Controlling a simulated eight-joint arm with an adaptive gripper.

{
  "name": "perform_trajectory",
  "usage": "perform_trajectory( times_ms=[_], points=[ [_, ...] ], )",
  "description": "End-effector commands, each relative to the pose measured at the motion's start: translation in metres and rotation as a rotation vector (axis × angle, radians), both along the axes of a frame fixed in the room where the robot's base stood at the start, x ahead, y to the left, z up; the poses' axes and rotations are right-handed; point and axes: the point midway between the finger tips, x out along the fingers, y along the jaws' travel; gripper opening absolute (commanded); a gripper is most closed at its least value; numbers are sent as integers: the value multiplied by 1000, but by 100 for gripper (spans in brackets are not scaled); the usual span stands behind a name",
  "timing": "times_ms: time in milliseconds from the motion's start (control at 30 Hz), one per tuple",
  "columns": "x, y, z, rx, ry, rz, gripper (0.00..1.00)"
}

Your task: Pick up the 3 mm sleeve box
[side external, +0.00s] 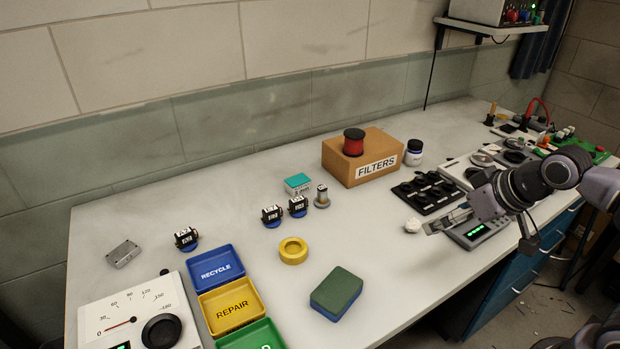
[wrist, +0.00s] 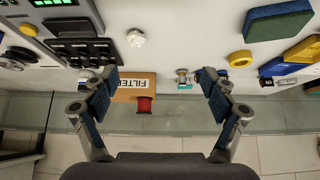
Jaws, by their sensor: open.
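A small teal-topped box (side external: 298,183) with a white printed side stands at mid-bench, left of the cardboard FILTERS box (side external: 362,157). It may be the 3 mm sleeve box, but its print is too small to read. In the wrist view a small teal patch (wrist: 184,86) shows between the finger ends, nearer the right finger. My gripper (side external: 448,222) is above the right part of the bench, well apart from the teal box. In the wrist view my gripper (wrist: 158,77) is open, fingers wide apart, with nothing held.
Small black-and-blue devices (side external: 272,215) and a metal cylinder (side external: 322,197) stand close to the teal box. A red spool (side external: 353,142) is on the FILTERS box. A yellow ring (side external: 293,250), green sponge (side external: 336,294) and white lump (side external: 412,226) lie nearer the front.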

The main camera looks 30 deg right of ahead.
Motion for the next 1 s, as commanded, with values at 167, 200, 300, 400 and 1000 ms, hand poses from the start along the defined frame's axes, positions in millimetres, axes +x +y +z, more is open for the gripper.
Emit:
perform_trajectory(
  times_ms=[167, 200, 300, 400, 1000],
  points=[
    [35, 6, 25, 1, 22, 12, 85],
    [45, 8, 31, 2, 29, 15, 85],
    [73, 14, 44, 2, 46, 23, 85],
    [101, 20, 53, 2, 65, 30, 85],
    [274, 74, 34, -3, 169, 70, 85]
  ],
)
